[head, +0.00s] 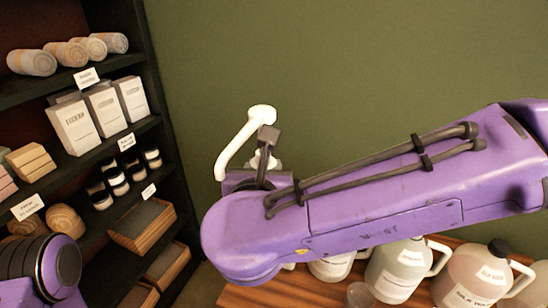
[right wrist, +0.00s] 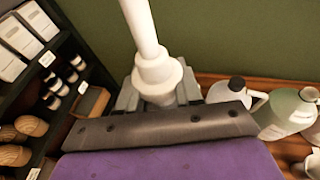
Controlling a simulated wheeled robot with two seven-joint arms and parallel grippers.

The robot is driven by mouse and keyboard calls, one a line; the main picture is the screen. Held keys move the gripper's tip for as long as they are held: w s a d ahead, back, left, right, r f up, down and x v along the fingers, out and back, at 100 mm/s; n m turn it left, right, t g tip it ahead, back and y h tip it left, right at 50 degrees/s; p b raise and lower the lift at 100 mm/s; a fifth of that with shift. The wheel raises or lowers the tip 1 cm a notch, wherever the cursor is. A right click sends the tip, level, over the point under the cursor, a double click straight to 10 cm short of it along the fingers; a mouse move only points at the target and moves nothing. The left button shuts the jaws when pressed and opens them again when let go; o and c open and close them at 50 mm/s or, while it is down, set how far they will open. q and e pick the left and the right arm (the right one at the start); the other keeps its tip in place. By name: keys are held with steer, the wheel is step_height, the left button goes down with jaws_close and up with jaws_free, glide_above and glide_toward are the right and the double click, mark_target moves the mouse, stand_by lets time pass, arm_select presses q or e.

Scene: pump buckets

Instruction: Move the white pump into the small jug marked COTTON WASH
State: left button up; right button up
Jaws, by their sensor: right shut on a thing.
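Labelled jugs stand on a wooden surface below my right arm. The labels are too small to read surely, so I cannot tell which is COTTON WASH. Part of my left arm shows at lower left, but its gripper is out of view.
A pale green jug (head: 398,272) and a pinkish jug with a dark cap (head: 475,280) stand at lower right. A dark shelf (head: 160,135) with boxes and rolls fills the left. Air above the jugs is partly blocked by my arm.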

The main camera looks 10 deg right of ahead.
steer(key=s+a+b, duration=0.1)
steer(key=s+a, duration=0.4)
steer(key=s, duration=0.3)
steer(key=shift+a+r, duration=0.2)
steer(key=shift+a, duration=0.05)
steer(key=shift+d, duration=0.1)
